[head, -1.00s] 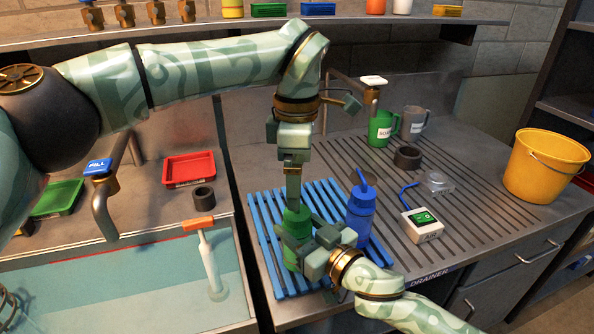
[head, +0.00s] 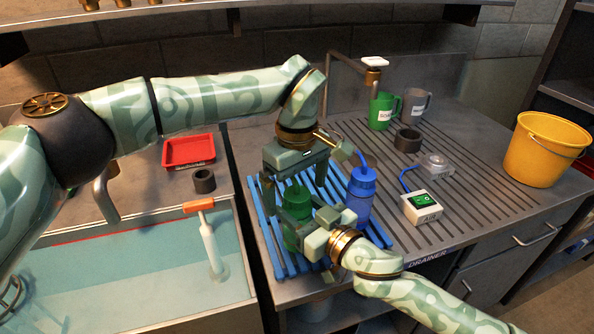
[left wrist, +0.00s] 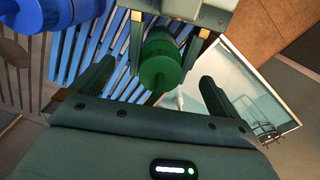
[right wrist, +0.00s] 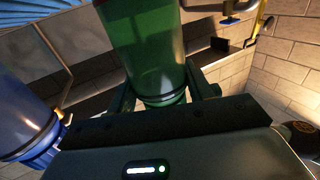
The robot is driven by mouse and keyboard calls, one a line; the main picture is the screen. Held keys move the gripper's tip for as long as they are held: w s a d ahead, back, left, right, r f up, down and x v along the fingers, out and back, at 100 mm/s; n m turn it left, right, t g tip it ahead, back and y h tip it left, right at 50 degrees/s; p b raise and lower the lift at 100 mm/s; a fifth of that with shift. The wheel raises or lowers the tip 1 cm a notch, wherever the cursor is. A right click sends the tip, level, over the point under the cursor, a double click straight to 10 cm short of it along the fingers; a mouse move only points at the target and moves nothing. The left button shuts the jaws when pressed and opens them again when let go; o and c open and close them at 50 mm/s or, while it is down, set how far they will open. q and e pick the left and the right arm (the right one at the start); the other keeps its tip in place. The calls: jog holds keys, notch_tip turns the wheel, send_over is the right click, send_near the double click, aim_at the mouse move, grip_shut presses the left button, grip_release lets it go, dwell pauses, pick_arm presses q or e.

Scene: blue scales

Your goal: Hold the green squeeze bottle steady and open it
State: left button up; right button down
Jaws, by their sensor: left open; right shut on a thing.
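The green squeeze bottle (head: 293,238) stands upright on the blue slatted rack. Its green top with a narrow tip (left wrist: 158,66) is on it. My right gripper (head: 308,226) is shut around the bottle's body from the right, and the right wrist view shows the green body (right wrist: 147,50) between its fingers. My left gripper (head: 306,180) is open above the bottle, fingers pointing down on either side of the top, apart from it as far as I can tell. My right gripper hides part of the bottle's body in the head view.
A blue squeeze bottle (head: 360,196) stands close right of the green one on the rack (head: 262,222). A white switch box (head: 421,207), dark ring (head: 407,141), green mug (head: 383,111) and yellow bucket (head: 545,150) are further right. A water-filled sink (head: 130,285) lies left.

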pick_arm(q)
jog(key=shift+f, duration=0.2)
jog(key=c, duration=1.7)
jog(key=n, duration=0.4)
jog(key=shift+n, duration=0.3)
jog(key=shift+c, duration=0.2)
jog(key=n, duration=1.8)
jog(key=shift+r+n, duration=0.1)
jog(key=shift+n, duration=0.3)
jog(key=n, duration=0.8)
jog(key=shift+n, duration=0.4)
jog(key=n, duration=0.3)
jog(key=shift+n, duration=0.4)
jog(key=shift+r, duration=0.15)
